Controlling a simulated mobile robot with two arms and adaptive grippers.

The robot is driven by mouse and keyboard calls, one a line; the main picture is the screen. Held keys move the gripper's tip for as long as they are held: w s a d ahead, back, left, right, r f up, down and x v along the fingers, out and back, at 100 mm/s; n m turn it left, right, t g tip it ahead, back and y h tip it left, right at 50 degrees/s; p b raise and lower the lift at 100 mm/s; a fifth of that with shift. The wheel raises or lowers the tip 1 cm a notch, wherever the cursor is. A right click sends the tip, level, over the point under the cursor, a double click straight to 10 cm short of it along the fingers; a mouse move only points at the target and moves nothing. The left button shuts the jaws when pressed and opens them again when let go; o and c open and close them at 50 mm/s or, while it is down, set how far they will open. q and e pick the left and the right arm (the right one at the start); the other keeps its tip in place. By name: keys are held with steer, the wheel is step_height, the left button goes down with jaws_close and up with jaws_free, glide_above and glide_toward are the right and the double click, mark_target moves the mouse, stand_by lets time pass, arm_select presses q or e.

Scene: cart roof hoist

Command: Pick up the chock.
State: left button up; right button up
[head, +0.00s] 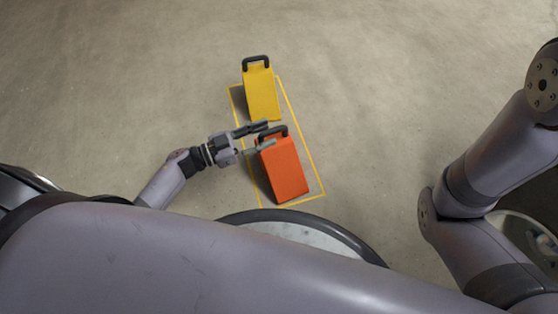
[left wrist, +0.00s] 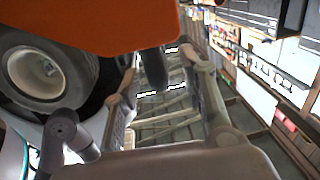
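Two wedge-shaped chocks stand on the floor in the head view. The orange chock (head: 286,175) is nearer, with a dark handle (head: 283,129) on its top end. The yellow chock (head: 260,98) stands beyond it, also with a dark handle. My left gripper (head: 271,134) comes in from the left at the orange chock's handle. Its fingers are apart, and the handle shows between or just below them; I cannot tell which. In the left wrist view an orange surface (left wrist: 90,22), close to the camera, fills the top left. My right gripper is out of view.
A yellow outline (head: 306,142) on the concrete floor surrounds both chocks. Bare floor lies around it, wide open to the left and right. The left wrist view shows a wheel (left wrist: 40,70) at left and cluttered shelving (left wrist: 235,50) in the background.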

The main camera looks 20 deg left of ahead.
arm_select(q)
steer(key=b+x, duration=0.1)
steer(key=x, duration=0.2)
steer(key=shift+w+d+r, duration=0.1)
jaws_close()
stand_by(0.4)
stand_by(0.5)
steer(key=shift+r, duration=0.1)
